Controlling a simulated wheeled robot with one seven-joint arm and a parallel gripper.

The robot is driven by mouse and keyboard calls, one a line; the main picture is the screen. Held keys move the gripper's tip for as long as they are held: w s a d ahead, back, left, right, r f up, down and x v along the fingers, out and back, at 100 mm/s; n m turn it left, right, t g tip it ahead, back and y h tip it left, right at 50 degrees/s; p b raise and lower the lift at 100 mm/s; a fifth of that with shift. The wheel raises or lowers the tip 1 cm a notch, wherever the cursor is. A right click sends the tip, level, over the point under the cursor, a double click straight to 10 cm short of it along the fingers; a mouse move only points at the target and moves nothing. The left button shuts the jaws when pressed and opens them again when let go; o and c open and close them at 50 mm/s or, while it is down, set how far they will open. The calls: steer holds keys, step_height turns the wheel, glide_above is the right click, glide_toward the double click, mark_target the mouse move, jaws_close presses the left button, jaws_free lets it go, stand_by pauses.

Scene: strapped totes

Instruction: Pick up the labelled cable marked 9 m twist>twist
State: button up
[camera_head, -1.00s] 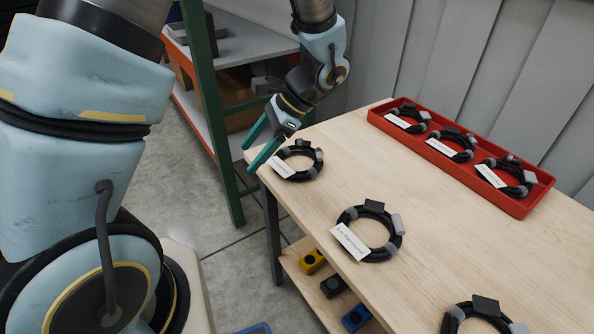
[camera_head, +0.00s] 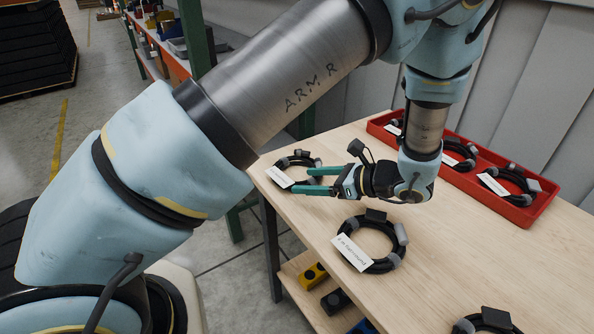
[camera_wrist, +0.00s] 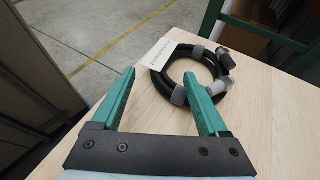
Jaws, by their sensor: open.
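A coiled black cable with a white label and grey connectors (camera_head: 283,163) lies at the far left corner of the table; its label is too small to read. In the wrist view the same coil (camera_wrist: 163,92) lies just beyond my fingertips, its label (camera_wrist: 160,56) on the far left side. My gripper (camera_head: 308,181) is open and empty, with teal fingers pointing left at this coil. A second labelled coil (camera_head: 374,266) lies mid-table; its label text is not clearly legible. A third coil (camera_head: 465,325) is cut off at the bottom edge. No label reads clearly as 9 m twist>twist.
A red tray (camera_head: 512,214) at the back right holds several labelled coils, partly hidden by my arm. The wooden table (camera_head: 480,255) is clear between coils. Yellow and black items (camera_head: 313,276) sit on a shelf below. A green shelf post (camera_head: 195,30) stands behind.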

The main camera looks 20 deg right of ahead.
mark_target(289, 181)
steer(key=p+x, duration=0.1)
steer(key=x, duration=0.4)
steer(key=shift+w+a+f, duration=0.2)
jaws_close()
stand_by(0.4)
steer(key=shift+s, duration=0.1)
